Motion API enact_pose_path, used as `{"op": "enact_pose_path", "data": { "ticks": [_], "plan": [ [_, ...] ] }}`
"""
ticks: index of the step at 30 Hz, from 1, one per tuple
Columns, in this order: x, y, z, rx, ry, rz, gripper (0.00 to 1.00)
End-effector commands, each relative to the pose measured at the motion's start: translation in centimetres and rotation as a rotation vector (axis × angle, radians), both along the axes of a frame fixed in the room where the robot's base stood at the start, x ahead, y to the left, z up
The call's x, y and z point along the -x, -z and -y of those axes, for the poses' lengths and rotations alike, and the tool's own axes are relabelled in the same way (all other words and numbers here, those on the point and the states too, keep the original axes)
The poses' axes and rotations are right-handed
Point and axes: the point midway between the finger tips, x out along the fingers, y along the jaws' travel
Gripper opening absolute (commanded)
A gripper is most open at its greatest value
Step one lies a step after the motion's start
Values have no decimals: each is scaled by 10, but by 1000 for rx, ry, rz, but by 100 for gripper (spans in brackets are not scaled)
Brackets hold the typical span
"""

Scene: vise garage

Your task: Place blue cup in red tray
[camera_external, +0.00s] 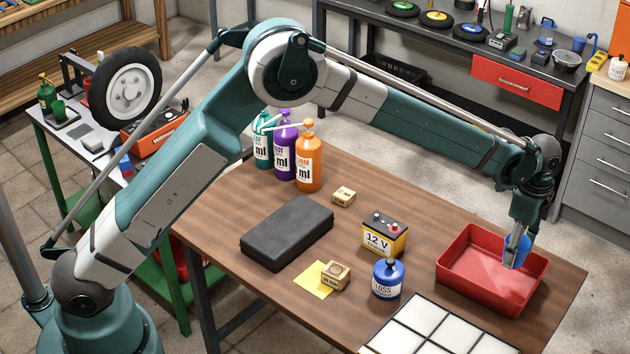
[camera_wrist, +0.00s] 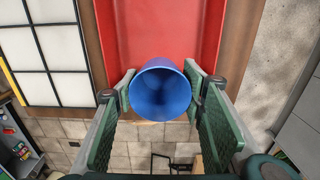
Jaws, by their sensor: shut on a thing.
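The blue cup (camera_external: 516,252) is held between the fingers of my gripper (camera_external: 519,240), at the right part of the red tray (camera_external: 463,277) in the external view. In the wrist view the cup (camera_wrist: 160,97) shows its open mouth between the two green fingers of my gripper (camera_wrist: 162,86). The red tray (camera_wrist: 165,30) lies beyond and below it there, and the cup overlaps the tray's near end. The gap between the cup's base and the tray floor is hard to judge. The rest of the tray is empty.
On the wooden table (camera_external: 404,209) stand a blue bottle (camera_external: 387,281), a battery (camera_external: 384,236), a black case (camera_external: 287,233) and small boxes. A white grid panel (camera_external: 427,330) lies in front of the tray. Tall bottles (camera_external: 308,160) stand at the back left.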

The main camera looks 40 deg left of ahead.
Motion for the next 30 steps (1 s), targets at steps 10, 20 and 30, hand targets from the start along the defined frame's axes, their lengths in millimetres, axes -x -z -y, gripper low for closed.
{"op": "enact_pose_path", "data": {
  "ticks": [10,20,30],
  "plan": [
    [0,46,0,0,0,0,31],
    [0,55,0,0,0,0,31],
    [0,69,0,0,0,0,31]
  ]
}}
